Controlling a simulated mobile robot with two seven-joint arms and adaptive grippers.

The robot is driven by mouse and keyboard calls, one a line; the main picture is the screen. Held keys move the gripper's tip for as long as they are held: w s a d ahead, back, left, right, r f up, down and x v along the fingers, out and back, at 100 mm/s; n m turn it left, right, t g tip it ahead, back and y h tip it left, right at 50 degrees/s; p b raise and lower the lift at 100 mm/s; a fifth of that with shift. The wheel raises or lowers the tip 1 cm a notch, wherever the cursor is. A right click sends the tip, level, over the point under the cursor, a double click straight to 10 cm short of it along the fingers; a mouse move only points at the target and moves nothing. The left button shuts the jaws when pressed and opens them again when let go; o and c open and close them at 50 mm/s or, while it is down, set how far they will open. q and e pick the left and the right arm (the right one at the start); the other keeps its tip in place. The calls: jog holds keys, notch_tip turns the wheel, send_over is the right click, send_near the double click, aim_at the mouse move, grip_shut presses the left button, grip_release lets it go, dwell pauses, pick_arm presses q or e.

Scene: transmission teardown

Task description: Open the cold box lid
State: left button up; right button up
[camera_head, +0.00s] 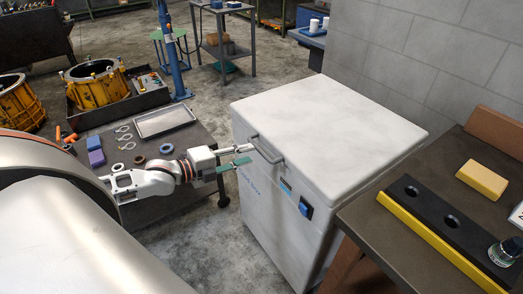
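The cold box (277,220) is a white chest standing on the floor in the middle right. Its thick white lid (325,125) lies flat and closed on top. A grey bar handle (267,151) is on the lid's front left edge. My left gripper (246,154) reaches in from the left at lid height, with its fingers spread apart and nothing seen between them. Its upper fingertip is close to the handle's near side; I cannot tell whether it touches. The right gripper is not in view.
A dark low table (188,143) with a metal tray (164,121) and rings stands left of the box. A workbench (370,215) with a black block (440,222) and a yellow block (482,179) is close on the right. A grey block wall (420,60) stands behind.

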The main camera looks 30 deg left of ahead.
aim_at(260, 149)
pick_arm(q)
jog(key=shift+b+x, duration=0.5)
jog(key=shift+x, duration=2.65)
grip_shut()
